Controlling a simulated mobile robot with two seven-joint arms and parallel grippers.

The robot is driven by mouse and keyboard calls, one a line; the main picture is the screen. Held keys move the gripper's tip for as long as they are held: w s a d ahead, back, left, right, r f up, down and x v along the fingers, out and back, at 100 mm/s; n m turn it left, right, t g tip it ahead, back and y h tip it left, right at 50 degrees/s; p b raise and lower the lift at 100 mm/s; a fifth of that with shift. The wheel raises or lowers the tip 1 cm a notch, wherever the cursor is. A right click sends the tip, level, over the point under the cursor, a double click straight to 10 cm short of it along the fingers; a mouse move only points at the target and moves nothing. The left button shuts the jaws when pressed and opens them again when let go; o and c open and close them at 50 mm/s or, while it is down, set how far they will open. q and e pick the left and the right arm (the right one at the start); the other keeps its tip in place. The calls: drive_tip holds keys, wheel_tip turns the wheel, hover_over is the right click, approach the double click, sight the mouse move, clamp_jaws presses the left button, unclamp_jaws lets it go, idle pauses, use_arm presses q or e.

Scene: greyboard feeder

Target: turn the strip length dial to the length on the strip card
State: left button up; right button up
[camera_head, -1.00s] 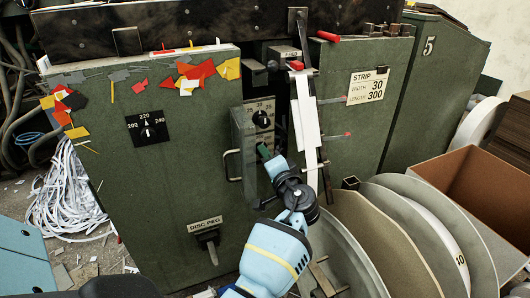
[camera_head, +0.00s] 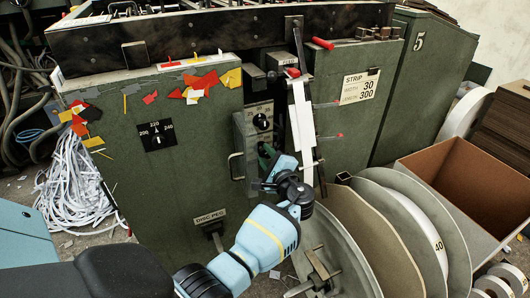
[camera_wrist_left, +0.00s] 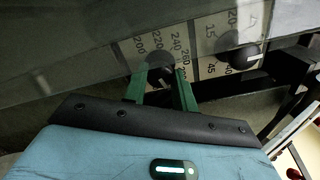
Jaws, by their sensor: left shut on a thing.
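The strip card (camera_head: 360,86) on the green cabinet reads width 30, length 300. My left gripper (camera_head: 266,152) reaches into the recess below a round black knob (camera_head: 261,122) on the dial plate. In the left wrist view, the green fingers of my left gripper (camera_wrist_left: 162,78) are shut on the dark strip length dial (camera_wrist_left: 160,66), whose scale shows 200, 220, 240 and 260. The fingers and shadow hide where its pointer stands. The other knob (camera_wrist_left: 243,56) is beside it, apart from the fingers. My right gripper is out of view.
A separate dial marked 200, 220, 240 (camera_head: 156,135) is on the cabinet front. A handle (camera_head: 235,166) stands left of my gripper, and a white strip (camera_head: 303,118) hangs to its right. Large discs (camera_head: 385,225) and an open cardboard box (camera_head: 470,180) are at the right.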

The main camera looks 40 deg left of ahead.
use_arm(q)
drive_tip(key=shift+r+m, duration=0.1)
drive_tip(key=shift+m, duration=0.4)
drive_tip(key=shift+p, duration=0.3)
drive_tip(key=o, duration=1)
